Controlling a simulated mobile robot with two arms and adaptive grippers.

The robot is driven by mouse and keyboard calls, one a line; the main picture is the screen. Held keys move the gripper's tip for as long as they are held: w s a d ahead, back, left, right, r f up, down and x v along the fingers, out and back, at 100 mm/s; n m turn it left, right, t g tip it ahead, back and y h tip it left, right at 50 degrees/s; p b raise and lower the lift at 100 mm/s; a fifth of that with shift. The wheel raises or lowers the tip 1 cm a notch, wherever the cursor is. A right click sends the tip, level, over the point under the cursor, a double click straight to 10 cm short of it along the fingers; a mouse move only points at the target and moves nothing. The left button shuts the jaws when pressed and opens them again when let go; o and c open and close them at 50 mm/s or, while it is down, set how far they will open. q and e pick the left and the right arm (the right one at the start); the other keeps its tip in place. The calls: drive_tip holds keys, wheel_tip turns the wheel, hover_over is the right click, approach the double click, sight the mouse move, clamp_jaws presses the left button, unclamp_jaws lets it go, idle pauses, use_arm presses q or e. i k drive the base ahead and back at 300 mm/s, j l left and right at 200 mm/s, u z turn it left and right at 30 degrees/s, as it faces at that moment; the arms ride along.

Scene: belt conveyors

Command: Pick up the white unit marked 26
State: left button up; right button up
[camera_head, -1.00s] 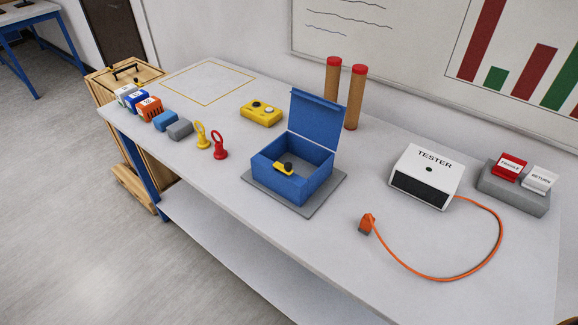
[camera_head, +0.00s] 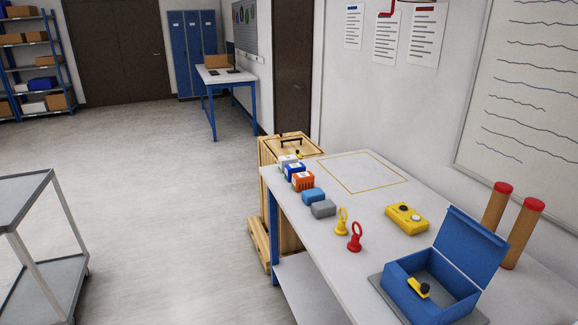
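A small white unit (camera_head: 287,161) stands at the far left end of the workbench, last in a row of blocks. Its marking is too small to read. A blue unit (camera_head: 294,170) and an orange unit (camera_head: 303,182) with white labels stand just in front of it. A plain blue block (camera_head: 313,196) and a grey block (camera_head: 323,208) follow nearer to me. Neither of my grippers is in view.
The workbench (camera_head: 370,215) also holds yellow and red ring-topped pieces, a yellow box (camera_head: 407,218) and an open blue box (camera_head: 432,290). A wooden crate (camera_head: 283,225) stands against its far end. A grey cart (camera_head: 40,250) is at left; the floor between is clear.

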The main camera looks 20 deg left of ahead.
sight(283, 161)
drive_tip(key=z, duration=0.5)
drive_tip(key=i+j+z, duration=0.2)
drive_tip(key=j, duration=0.15)
drive_tip(key=j+z, duration=0.25)
drive_tip(key=i+j+z, duration=0.2)
drive_tip(key=j, duration=0.3)
drive_tip(key=j+z, duration=0.2)
drive_tip(key=j, duration=0.15)
